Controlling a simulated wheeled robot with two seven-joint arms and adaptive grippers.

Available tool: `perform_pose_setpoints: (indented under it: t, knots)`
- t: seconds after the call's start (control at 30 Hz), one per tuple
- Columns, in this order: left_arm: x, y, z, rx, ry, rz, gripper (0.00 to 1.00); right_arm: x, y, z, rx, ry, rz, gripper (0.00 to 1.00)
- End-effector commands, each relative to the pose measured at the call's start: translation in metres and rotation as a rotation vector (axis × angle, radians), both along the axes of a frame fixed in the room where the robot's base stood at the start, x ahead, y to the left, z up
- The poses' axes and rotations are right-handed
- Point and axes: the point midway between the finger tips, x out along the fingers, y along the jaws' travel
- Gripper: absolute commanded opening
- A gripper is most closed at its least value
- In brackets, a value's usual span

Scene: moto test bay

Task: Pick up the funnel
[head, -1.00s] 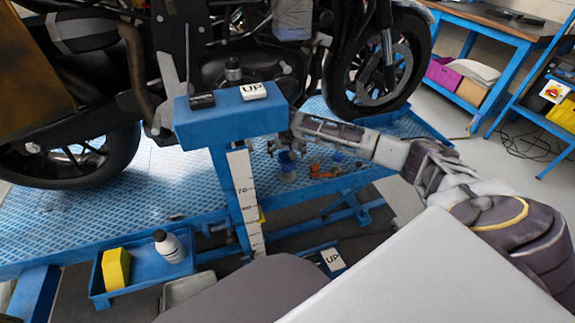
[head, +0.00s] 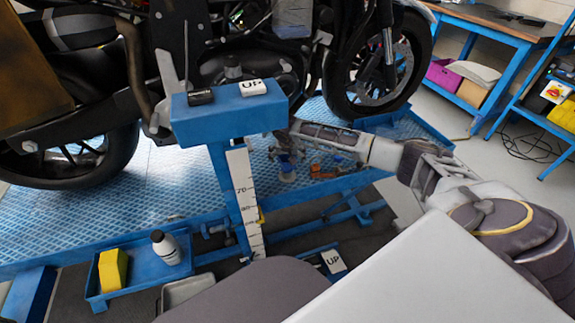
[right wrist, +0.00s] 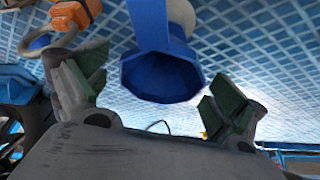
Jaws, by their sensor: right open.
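The blue funnel (right wrist: 162,76) shows in the right wrist view, its wide faceted mouth facing the camera. A blue part and a pale rounded part show behind it. In the head view a small blue shape with a pale base, seemingly the funnel (head: 286,172), is on the blue platform just below my right gripper (head: 284,146). My right gripper is open; in its wrist view its green-padded fingers (right wrist: 156,88) stand on either side of the funnel, with visible gaps and no clear contact. My left gripper is not in view.
An orange tool (right wrist: 75,14) lies near the funnel on the blue patterned platform (head: 190,205). A blue stand (head: 222,122) with an UP button rises left of my gripper. The motorcycle (head: 120,75) stands behind. A tray holds a bottle (head: 166,247) and yellow block (head: 113,269).

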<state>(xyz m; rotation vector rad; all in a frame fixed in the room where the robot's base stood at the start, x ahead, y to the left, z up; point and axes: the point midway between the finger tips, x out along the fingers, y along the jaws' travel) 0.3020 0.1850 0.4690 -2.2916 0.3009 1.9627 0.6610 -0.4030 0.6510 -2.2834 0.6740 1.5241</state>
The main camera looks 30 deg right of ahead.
Motion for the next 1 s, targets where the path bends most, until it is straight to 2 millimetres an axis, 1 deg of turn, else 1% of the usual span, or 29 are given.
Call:
perform_pose_setpoints:
  t: [0.17,0.53,0.57,0.83,1.0]
  knots:
    - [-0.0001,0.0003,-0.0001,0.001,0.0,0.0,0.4,0.0,0.0001,0.0001,0.0,0.0,0.0,0.96]
    - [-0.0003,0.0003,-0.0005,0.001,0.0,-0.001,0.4,-0.0001,0.0002,0.0001,0.0,0.0,0.0,0.48]
    - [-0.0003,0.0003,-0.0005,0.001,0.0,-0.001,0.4,0.0,0.0001,0.0002,0.0,0.0,0.0,0.47]
    - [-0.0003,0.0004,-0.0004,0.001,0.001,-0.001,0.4,0.0,0.0001,0.0009,0.0,0.0,0.0,0.47]
    - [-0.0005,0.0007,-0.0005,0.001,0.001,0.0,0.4,0.0004,0.0001,0.0078,0.001,-0.002,-0.001,0.47]
